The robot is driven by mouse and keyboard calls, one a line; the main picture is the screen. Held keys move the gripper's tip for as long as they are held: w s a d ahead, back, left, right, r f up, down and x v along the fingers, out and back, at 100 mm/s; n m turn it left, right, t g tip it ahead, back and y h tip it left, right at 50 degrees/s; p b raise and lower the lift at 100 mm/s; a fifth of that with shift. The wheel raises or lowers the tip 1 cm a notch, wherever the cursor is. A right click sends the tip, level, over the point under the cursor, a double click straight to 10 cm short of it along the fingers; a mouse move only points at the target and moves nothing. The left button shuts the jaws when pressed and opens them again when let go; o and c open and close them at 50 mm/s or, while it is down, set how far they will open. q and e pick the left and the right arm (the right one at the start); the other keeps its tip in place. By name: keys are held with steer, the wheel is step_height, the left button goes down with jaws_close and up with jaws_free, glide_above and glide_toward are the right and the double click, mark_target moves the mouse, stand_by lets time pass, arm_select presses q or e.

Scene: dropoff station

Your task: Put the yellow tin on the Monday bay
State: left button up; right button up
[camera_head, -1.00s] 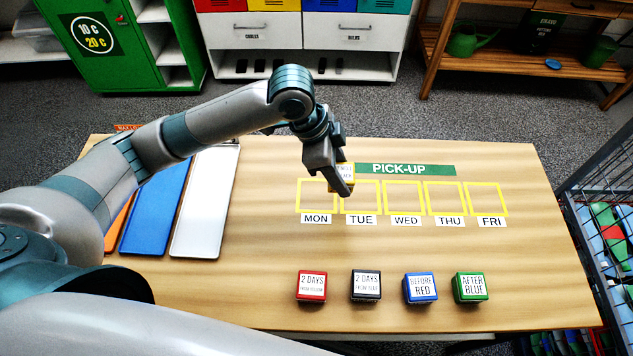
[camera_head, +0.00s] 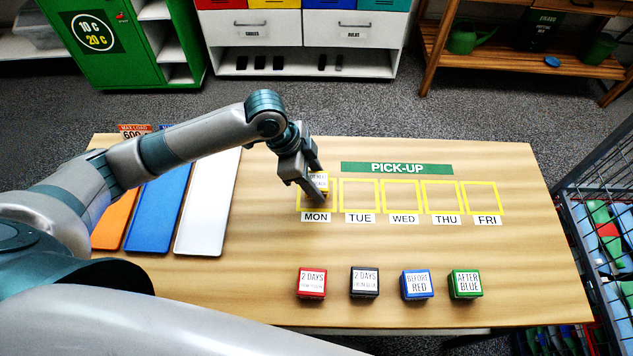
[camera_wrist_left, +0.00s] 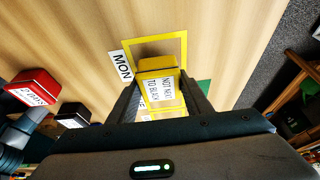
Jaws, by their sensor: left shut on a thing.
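The yellow tin (camera_head: 319,181) has a white label on top and sits between the fingers of my left gripper (camera_head: 312,188), which is shut on it. In the head view, the tin is at the Monday bay (camera_head: 299,203), a yellow outline above the MON label. In the left wrist view the tin (camera_wrist_left: 157,83) is between the fingers, with the bay's yellow outline (camera_wrist_left: 184,46) showing beyond it. I cannot tell whether the tin touches the table. The gripper hides part of the tin and bay. My right gripper is not in view.
Empty TUE (camera_head: 360,180), WED, THU and FRI bays lie to the right under the green PICK-UP strip (camera_head: 397,168). Red (camera_head: 311,284), black (camera_head: 365,283), blue (camera_head: 417,285) and green (camera_head: 465,284) tins stand along the front. Orange, blue and white trays (camera_head: 207,215) lie at left.

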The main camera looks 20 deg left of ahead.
arm_select(q)
steer(key=shift+f, duration=0.85)
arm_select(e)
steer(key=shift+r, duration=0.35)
arm_select(q)
steer(key=shift+f, duration=0.15)
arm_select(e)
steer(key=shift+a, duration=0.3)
arm_select(q)
steer(key=o, duration=1.2)
steer(key=shift+c, duration=0.2)
